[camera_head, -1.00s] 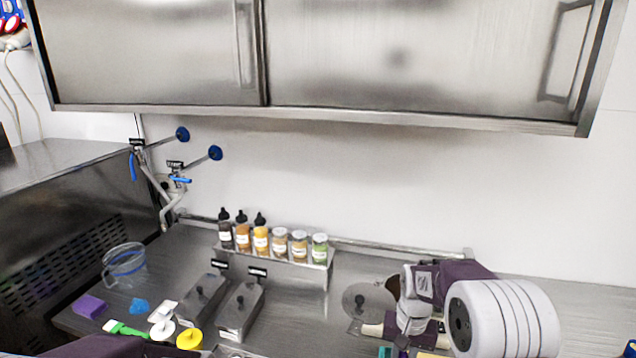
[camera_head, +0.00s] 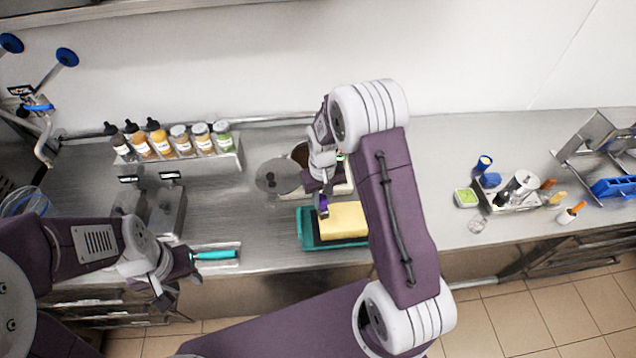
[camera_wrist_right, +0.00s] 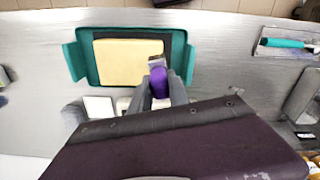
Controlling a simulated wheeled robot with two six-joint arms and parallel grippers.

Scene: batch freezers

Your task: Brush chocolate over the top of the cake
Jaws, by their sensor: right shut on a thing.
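The cake (camera_head: 343,220) is a pale yellow rectangular block with a plain yellow top. It lies on a dark sheet in a teal tray (camera_head: 304,228) and also shows in the right wrist view (camera_wrist_right: 125,64). My right gripper (camera_wrist_right: 160,98) is shut on a purple-handled brush (camera_wrist_right: 158,82). The brush head appears over the cake's near edge in the wrist view; whether it touches is unclear. A dark brown pot (camera_head: 300,154), partly hidden by my right arm, stands behind the tray. My left gripper (camera_head: 174,290) is open and empty at the counter's front edge.
A teal-handled spatula (camera_head: 215,255) lies right of my left gripper. A rack of bottles and jars (camera_head: 172,143) stands at the back left. A round grey lid (camera_head: 278,176) is beside the pot. Counter right of my right arm is partly clear, with a tool caddy (camera_head: 515,195) beyond.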

